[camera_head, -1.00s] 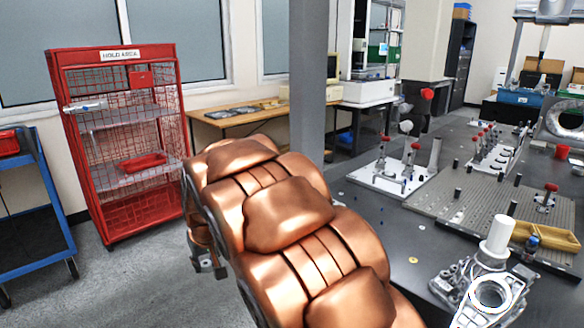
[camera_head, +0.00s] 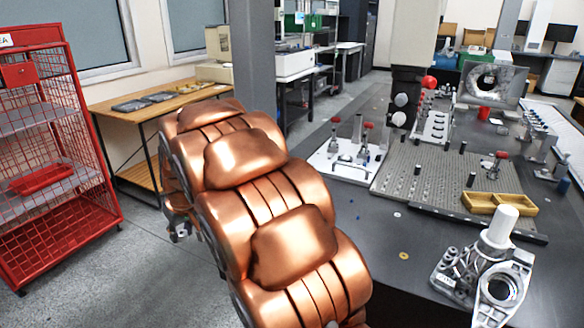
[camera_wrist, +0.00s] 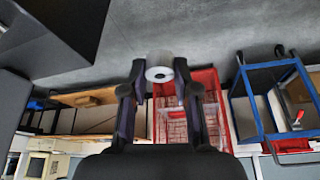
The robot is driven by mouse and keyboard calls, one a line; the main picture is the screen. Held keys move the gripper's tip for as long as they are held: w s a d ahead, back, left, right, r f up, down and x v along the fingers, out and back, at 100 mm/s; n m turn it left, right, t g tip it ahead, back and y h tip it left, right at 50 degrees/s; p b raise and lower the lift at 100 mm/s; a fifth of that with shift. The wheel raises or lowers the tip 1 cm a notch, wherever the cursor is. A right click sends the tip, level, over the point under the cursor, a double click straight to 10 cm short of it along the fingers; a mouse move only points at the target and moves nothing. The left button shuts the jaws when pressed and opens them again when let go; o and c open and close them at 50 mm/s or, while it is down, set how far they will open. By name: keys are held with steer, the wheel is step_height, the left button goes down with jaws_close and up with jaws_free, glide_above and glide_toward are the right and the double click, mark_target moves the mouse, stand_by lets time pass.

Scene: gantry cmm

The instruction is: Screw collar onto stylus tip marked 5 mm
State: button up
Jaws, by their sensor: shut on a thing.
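My gripper (camera_wrist: 159,68) is shut on a short pale grey ring-shaped piece, apparently the collar (camera_wrist: 160,74), with its round end facing the wrist camera. In the head view my copper-coloured arm hides most of the gripper; only a small part (camera_head: 180,230) shows at the left, above the floor beside the wooden table. The gripper is well away from the dark worktable (camera_head: 385,235). No marking of 5 mm can be read, and I cannot tell which piece is that stylus tip.
A white plate (camera_head: 330,168) with clamps and a perforated grey plate (camera_head: 425,185) lie on the worktable. A yellow tray (camera_head: 500,203) and a metal casting (camera_head: 460,270) stand at the right. A red cage rack (camera_head: 45,160) and wooden table (camera_head: 125,120) are at left. Grey floor lies between.

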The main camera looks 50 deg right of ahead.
steer(key=shift+n+y, duration=0.4)
steer(key=shift+n, duration=0.5)
steer(key=s+d+r+p, duration=0.2)
steer(key=s+d+p, duration=0.1)
steer(key=d, duration=0.7)
steer(key=s+d+r+p, duration=0.3)
steer(key=s+d, duration=0.1)
steer(key=d, duration=0.6)
steer(key=s+d+r+p, duration=0.3)
steer(key=d, duration=0.7)
steer(key=shift+s, duration=0.3)
steer(key=shift+f, duration=0.2)
steer(key=shift+f, duration=0.1)
steer(key=shift+f, duration=1.45)
steer(key=shift+f+b, duration=0.6)
steer(key=shift+f, duration=0.45)
steer(key=shift+b, duration=0.4)
steer(key=shift+f+b, duration=0.35)
steer(key=shift+b, duration=0.4)
